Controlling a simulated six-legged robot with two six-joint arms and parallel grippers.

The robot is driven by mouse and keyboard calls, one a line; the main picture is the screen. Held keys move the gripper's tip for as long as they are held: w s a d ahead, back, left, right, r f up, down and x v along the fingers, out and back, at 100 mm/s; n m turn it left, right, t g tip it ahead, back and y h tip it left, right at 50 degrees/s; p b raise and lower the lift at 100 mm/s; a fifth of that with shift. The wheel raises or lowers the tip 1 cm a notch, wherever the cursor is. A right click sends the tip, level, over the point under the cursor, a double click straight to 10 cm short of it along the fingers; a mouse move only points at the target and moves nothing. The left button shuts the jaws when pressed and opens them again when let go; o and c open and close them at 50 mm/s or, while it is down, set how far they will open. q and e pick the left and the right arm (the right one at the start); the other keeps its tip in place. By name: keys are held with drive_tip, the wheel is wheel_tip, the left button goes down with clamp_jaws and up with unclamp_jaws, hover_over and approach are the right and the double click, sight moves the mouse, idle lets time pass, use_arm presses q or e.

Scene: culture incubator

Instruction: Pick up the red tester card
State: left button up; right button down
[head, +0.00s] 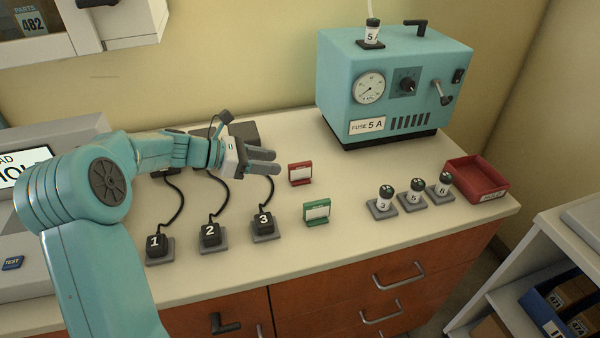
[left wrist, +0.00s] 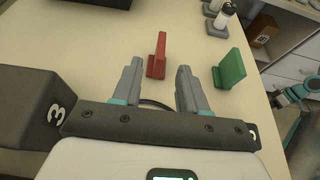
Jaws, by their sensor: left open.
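The red tester card (head: 300,173) stands upright on the counter, with a white label on its front. It also shows edge-on in the left wrist view (left wrist: 157,57), just beyond and between my fingertips. My left gripper (head: 277,162) is open and empty, to the left of the red card and apart from it. In the left wrist view my left gripper's two fingers (left wrist: 157,76) point toward the red card. A green card (head: 317,211) stands in front of the red one; it shows at the right in the left wrist view (left wrist: 229,69).
Black plugs numbered 1 (head: 158,246), 2 (head: 210,235) and 3 (head: 263,225) with cables stand left of the cards. Numbered fuses (head: 414,192) and a red tray (head: 477,180) are at the right. A teal fuse machine (head: 395,80) stands behind.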

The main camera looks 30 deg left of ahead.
sight(295, 164)
use_arm(q)
drive_tip(key=x, duration=0.8)
drive_tip(key=shift+w+d+r, duration=0.1)
drive_tip(key=shift+r, duration=0.1)
drive_tip(key=shift+c, duration=1.2)
clamp_jaws()
